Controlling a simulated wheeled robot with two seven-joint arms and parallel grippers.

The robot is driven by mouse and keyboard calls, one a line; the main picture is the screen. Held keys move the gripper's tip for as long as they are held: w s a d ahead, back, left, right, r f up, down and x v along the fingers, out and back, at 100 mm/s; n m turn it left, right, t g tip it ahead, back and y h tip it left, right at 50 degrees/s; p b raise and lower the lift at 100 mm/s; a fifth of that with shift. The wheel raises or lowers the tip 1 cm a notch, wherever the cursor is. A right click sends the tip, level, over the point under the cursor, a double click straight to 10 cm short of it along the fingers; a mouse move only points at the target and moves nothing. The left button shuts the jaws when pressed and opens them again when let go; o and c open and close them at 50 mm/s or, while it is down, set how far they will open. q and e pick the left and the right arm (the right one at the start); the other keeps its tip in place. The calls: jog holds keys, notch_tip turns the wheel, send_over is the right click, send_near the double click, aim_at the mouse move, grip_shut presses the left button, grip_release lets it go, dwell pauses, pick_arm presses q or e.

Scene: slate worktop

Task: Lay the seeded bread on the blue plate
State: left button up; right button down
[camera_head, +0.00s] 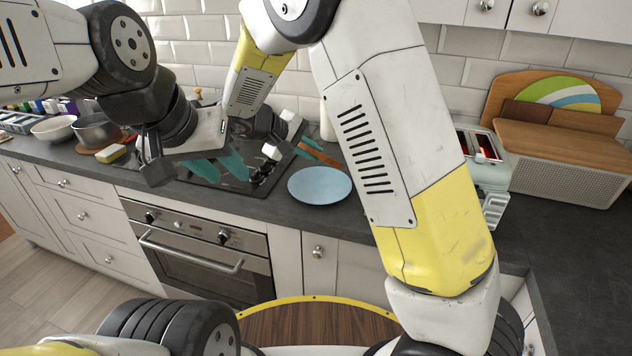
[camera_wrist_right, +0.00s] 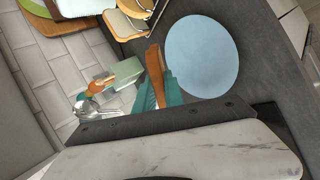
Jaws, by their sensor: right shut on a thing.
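The blue plate (camera_head: 320,186) lies flat on the dark worktop near its front edge, empty; it also shows in the right wrist view (camera_wrist_right: 202,56). My right gripper (camera_head: 298,147) is shut on a brown bread slice (camera_head: 318,154), held just behind and above the plate in the head view. In the right wrist view the bread (camera_wrist_right: 155,74) stands edge-on between the teal fingers, beside the plate's outline. Its seeds cannot be made out. My left gripper (camera_head: 218,168) is open and empty over the hob, left of the plate.
A pale green toaster (camera_head: 484,165) with glowing slots stands right of the plate, partly behind my right arm. A bread box (camera_head: 550,168) with boards is beyond it. The black hob (camera_head: 262,180) lies left of the plate. A pot (camera_head: 97,131) and bowl (camera_head: 54,130) stand far left.

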jog(key=shift+f, duration=3.6)
jog(key=c, duration=1.6)
grip_release()
jog(key=shift+r, duration=0.1)
jog(key=v, duration=0.8)
